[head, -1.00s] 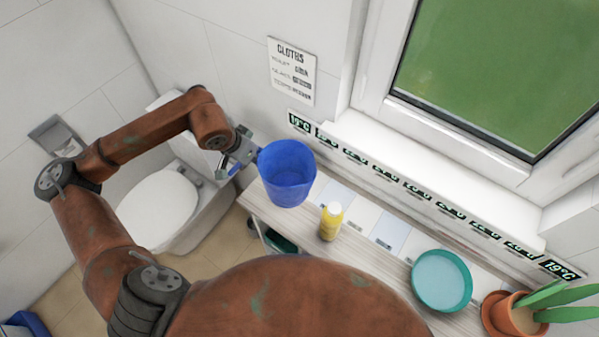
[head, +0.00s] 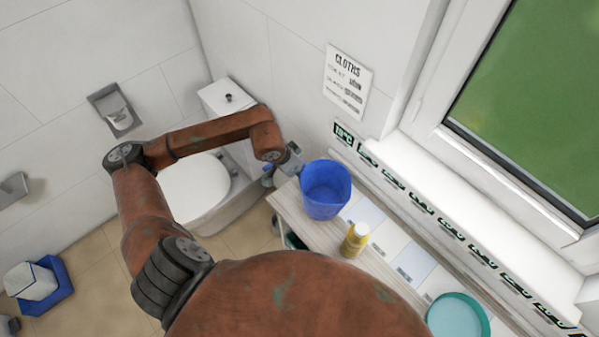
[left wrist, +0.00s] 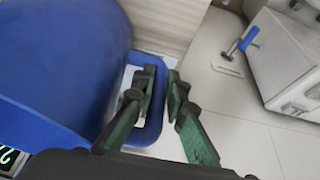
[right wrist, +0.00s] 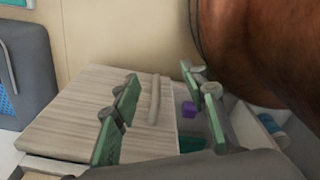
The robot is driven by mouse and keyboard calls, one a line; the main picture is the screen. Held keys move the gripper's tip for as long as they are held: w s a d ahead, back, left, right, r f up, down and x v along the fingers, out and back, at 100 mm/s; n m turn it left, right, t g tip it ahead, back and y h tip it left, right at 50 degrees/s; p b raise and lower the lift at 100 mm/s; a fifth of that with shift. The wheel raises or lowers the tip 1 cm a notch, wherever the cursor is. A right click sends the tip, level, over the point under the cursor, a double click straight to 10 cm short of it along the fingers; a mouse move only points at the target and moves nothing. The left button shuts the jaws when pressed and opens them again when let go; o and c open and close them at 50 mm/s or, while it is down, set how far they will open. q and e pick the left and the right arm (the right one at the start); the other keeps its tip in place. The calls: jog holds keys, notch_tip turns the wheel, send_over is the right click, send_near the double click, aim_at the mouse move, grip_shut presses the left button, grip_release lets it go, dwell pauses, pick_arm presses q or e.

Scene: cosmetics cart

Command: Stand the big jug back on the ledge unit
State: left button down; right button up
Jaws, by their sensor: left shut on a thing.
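The big blue jug (head: 325,190) is upright over the left end of the pale wood ledge unit (head: 300,222). I cannot tell whether its base touches the top. My left gripper (head: 292,163) is shut on the jug's handle, at the jug's left side. In the left wrist view the jug (left wrist: 60,60) fills the left, with one finger of the left gripper (left wrist: 160,85) inside the handle loop and one outside. My right gripper (right wrist: 165,95) is open and empty in the right wrist view, above a wooden surface. It is not visible in the head view.
A yellow bottle (head: 355,240) stands on the ledge unit right of the jug. A teal bowl (head: 458,318) is farther right. The window wall runs behind. A toilet (head: 195,190) is to the left. A blue tray (head: 55,285) with a white box lies on the floor.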

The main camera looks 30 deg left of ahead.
pick_arm(q)
jog(key=shift+f, duration=0.4)
jog(key=shift+f, duration=0.1)
jog(key=c, duration=1.9)
grip_release()
jog(key=shift+c, duration=0.2)
jog(key=shift+a+r, duration=0.1)
jog(key=shift+r, duration=0.35)
jog(key=v, duration=1.1)
jog(key=shift+s, duration=0.25)
jog(key=shift+r, duration=0.1)
